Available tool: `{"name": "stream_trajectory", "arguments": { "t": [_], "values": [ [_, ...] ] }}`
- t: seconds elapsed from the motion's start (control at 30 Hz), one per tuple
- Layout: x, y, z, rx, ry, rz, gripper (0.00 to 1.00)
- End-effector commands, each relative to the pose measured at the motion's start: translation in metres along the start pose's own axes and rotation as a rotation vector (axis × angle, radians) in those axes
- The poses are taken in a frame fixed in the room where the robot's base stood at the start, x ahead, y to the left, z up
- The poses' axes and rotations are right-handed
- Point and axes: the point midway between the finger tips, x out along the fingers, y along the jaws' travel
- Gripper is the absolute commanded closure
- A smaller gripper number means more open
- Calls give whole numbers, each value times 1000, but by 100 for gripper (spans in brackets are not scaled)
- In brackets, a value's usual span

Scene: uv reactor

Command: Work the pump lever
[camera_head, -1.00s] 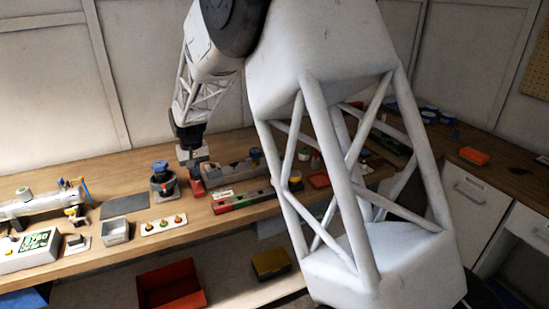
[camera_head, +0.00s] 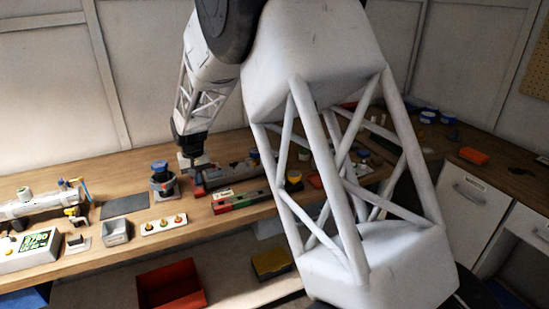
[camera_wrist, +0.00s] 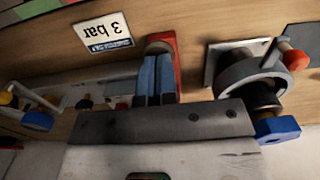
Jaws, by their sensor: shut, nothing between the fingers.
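A red part (camera_wrist: 172,38) with a grey rounded end (camera_wrist: 158,47) lies at my fingertips in the wrist view; it looks like the pump lever, though I cannot be sure. In the head view its red part (camera_head: 199,190) stands low at the left end of a long grey unit (camera_head: 236,172). My gripper (camera_wrist: 157,62) is shut and empty, its blue-grey fingers together right at the grey end. I cannot tell whether they touch it. In the head view my gripper (camera_head: 197,178) is small, just above the red part.
A round device (camera_head: 163,182) with a blue knob stands close on the left; it also shows in the wrist view (camera_wrist: 245,80). A "3 bar" label (camera_wrist: 104,33) lies beside the fingers. A small tray with coloured knobs (camera_head: 163,225) and a grey mat (camera_head: 125,205) are farther left.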

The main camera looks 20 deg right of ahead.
Motion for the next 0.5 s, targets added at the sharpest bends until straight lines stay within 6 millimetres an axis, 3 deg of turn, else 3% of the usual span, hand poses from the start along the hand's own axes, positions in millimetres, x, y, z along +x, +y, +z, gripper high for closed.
{"name": "stream_trajectory", "arguments": {
  "t": [0.5],
  "values": [
    [-10, 0, 0, 0, 2, 0, 100]
  ]
}}
